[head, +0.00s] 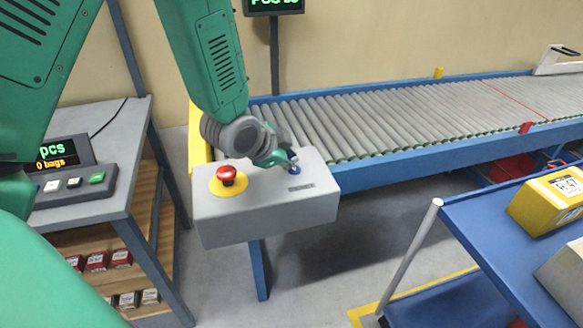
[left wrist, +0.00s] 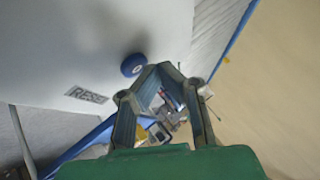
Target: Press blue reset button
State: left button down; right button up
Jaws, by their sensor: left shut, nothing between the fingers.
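The blue reset button (head: 295,170) sits on top of a grey control box (head: 265,222), beside a small label plate. In the left wrist view the blue button (left wrist: 133,64) stands on the pale box top, near the RESET label (left wrist: 87,95). My left gripper (head: 290,158) is shut and empty, its tips close over the button and partly covering it in the head view. In the left wrist view the fingertips (left wrist: 160,70) are just right of the button; I cannot tell whether they touch it. My right gripper is not in view.
A red emergency button (head: 227,174) on a yellow base is left on the same box. A roller conveyor (head: 400,118) runs behind. A blue cart (head: 480,230) with a yellow box (head: 548,202) stands right. A grey desk (head: 125,135) with a keypad is left.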

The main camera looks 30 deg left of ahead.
pick_arm(q)
jog(key=shift+d+r, duration=0.1)
jog(key=shift+d, duration=1.55)
jog(key=shift+a+f, duration=0.25)
jog(key=shift+a, duration=0.65)
jog(key=shift+d, duration=0.8)
jog(key=shift+a+f+b, duration=0.3)
jog(key=shift+a+f, duration=0.15)
jog(key=shift+a, duration=0.2)
jog(key=shift+d+r, duration=0.1)
jog(key=shift+d, duration=0.25)
jog(key=shift+r, duration=0.2)
jog(key=shift+a+r+p, duration=0.4)
jog(key=shift+r+p, duration=0.05)
jog(key=shift+p, duration=0.25)
jog(key=shift+a+r, duration=0.1)
jog(key=shift+a, duration=0.35)
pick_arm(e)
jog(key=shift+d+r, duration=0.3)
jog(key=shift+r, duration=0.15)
pick_arm(q)
jog(key=shift+d, duration=0.1)
